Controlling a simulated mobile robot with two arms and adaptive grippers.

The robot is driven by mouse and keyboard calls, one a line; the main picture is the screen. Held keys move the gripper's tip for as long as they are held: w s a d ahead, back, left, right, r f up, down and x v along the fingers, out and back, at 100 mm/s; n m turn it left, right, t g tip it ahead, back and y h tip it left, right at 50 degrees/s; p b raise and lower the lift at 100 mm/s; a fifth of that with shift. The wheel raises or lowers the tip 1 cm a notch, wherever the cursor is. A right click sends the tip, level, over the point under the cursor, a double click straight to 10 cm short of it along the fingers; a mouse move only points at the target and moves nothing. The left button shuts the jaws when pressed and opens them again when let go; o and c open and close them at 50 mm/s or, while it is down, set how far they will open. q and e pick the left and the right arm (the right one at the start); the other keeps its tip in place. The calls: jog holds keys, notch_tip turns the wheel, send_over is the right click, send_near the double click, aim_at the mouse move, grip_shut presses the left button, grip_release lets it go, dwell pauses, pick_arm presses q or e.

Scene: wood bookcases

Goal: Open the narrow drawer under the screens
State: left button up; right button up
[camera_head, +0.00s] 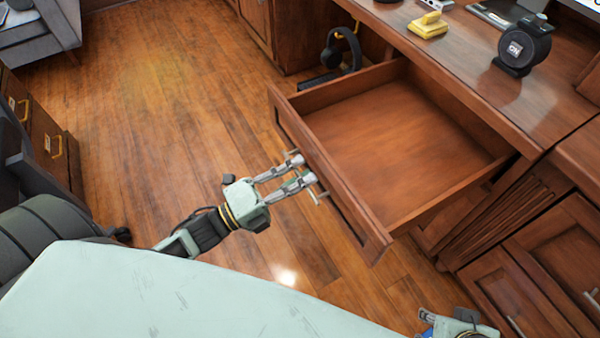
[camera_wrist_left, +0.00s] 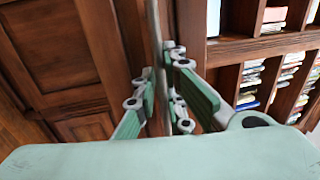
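The narrow wooden drawer (camera_head: 395,135) stands pulled far out from under the desk, and its inside is empty. Its front panel (camera_head: 335,185) carries a metal bar handle (camera_head: 319,194). My left gripper (camera_head: 302,171) is at this handle, with a finger on either side of the bar. In the left wrist view the bar (camera_wrist_left: 156,50) runs upright between the fingers, which sit close against it; the exact contact is hidden. My right gripper (camera_head: 462,326) shows only in part at the bottom edge, its fingers not clear. The screens are barely in view.
The desk top (camera_head: 470,70) holds a yellow object (camera_head: 429,26) and a round black device (camera_head: 523,46). Cabinet doors (camera_head: 515,285) lie at the lower right. The wood floor (camera_head: 160,110) left of the drawer is clear.

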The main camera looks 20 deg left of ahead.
pick_arm(q)
jog(key=shift+o, duration=0.3)
jog(key=v, duration=1.2)
jog(key=shift+w, duration=0.1)
